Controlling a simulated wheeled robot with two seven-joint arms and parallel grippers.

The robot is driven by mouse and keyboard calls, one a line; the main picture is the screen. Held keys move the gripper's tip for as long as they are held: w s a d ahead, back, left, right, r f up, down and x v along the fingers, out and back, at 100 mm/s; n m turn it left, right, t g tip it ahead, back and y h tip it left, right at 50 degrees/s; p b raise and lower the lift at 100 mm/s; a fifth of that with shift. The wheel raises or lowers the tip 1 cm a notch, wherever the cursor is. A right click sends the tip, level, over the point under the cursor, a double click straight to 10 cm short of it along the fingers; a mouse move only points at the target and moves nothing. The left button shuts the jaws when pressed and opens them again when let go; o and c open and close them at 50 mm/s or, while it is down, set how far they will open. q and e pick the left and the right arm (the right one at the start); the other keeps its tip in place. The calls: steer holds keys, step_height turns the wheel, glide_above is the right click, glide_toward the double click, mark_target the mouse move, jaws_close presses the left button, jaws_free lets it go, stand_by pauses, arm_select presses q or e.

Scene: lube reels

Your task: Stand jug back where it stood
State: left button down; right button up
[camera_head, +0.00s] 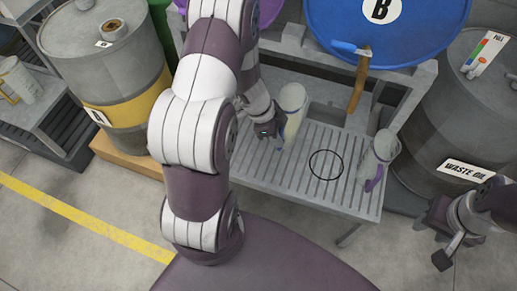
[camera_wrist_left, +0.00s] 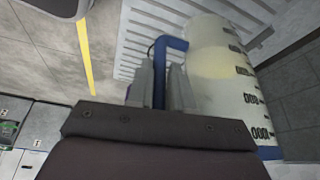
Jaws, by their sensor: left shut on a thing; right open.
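A whitish jug (camera_head: 292,100) with a blue handle is at the left part of the slatted bench top (camera_head: 252,170). My left gripper (camera_head: 273,122) is beside it, shut on its handle. In the left wrist view the blue handle (camera_wrist_left: 172,44) is between the two fingers (camera_wrist_left: 162,88), and the jug's body (camera_wrist_left: 215,70) shows dark volume marks and a yellowish tint. I cannot tell whether its base touches the slats. A black circle outline (camera_head: 326,165) lies on the slats to the right of the jug. My right gripper (camera_head: 445,236) is open and empty, low at the right.
Another jug (camera_head: 378,158), with a purple handle, stands at the bench's right end. A waste oil drum (camera_head: 440,120) stands right, a yellow-banded drum (camera_head: 110,65) left. The slats around the circle are clear.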

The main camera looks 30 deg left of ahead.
arm_select(q)
steer(key=s+a+f+b, duration=0.2)
steer(key=a+f+b, duration=0.2)
steer(key=f, duration=0.3)
steer(key=shift+s+a+f, duration=0.3)
steer(key=shift+s+a, duration=0.1)
steer(key=shift+a, duration=0.35)
steer(key=shift+f, duration=0.1)
steer(key=c, duration=1)
jaws_free()
